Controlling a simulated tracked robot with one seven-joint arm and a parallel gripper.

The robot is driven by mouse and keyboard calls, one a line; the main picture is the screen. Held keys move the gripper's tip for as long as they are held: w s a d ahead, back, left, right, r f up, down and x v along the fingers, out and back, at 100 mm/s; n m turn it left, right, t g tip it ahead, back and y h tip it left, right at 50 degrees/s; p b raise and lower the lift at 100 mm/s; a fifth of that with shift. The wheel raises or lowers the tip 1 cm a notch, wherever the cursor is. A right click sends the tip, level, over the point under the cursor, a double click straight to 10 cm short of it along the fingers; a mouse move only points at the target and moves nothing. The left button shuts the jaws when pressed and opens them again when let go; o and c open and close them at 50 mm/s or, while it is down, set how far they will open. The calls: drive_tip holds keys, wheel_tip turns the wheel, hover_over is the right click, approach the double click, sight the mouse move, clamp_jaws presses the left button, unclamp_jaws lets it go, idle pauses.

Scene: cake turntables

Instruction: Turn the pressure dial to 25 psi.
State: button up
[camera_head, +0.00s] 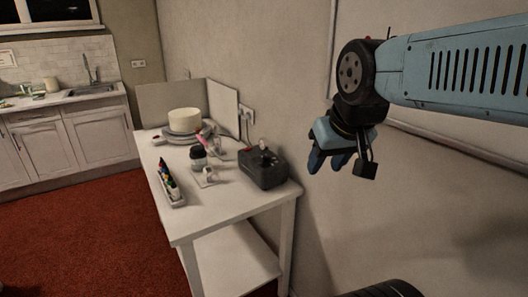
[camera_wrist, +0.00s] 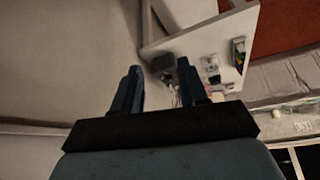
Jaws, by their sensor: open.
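A dark grey box-shaped device (camera_head: 264,168) with a small knob on top stands at the right end of a white table (camera_head: 205,222). A pressure dial cannot be made out at this size. The device also shows small in the wrist view (camera_wrist: 163,63), beyond my fingers. My gripper (camera_head: 327,165) is open and empty, in the air to the right of the table and the device, near the wall. In the wrist view its two blue fingers (camera_wrist: 158,85) stand apart with nothing between them.
A white cake (camera_head: 185,120) on a turntable stands at the table's back, before upright boards (camera_head: 223,104). A tray of coloured bottles (camera_head: 169,184) lies at the front left. Small jars and a pink-and-white tool stand between. A wall socket (camera_head: 246,113) is behind.

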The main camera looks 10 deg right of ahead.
drive_tip(key=shift+a, duration=0.15)
drive_tip(key=shift+o, duration=1.3)
drive_tip(key=shift+w+r, duration=0.1)
drive_tip(key=shift+r, duration=0.05)
drive_tip(key=shift+o, duration=0.4)
drive_tip(key=shift+w+d+r+n, duration=0.3)
drive_tip(key=shift+w+n, duration=0.1)
drive_tip(key=shift+w, duration=0.15)
drive_tip(key=shift+w+d+r+n, duration=0.25)
drive_tip(key=shift+w+n, duration=0.15)
drive_tip(key=shift+w, duration=0.1)
drive_tip(key=n+g, duration=0.6)
drive_tip(key=n, duration=2)
hover_over(267, 156)
wheel_tip(267, 156, down, 11)
wheel_tip(267, 156, down, 13)
drive_tip(key=shift+w+d+f, duration=0.1)
drive_tip(key=shift+f, duration=0.1)
drive_tip(key=shift+c, duration=0.3)
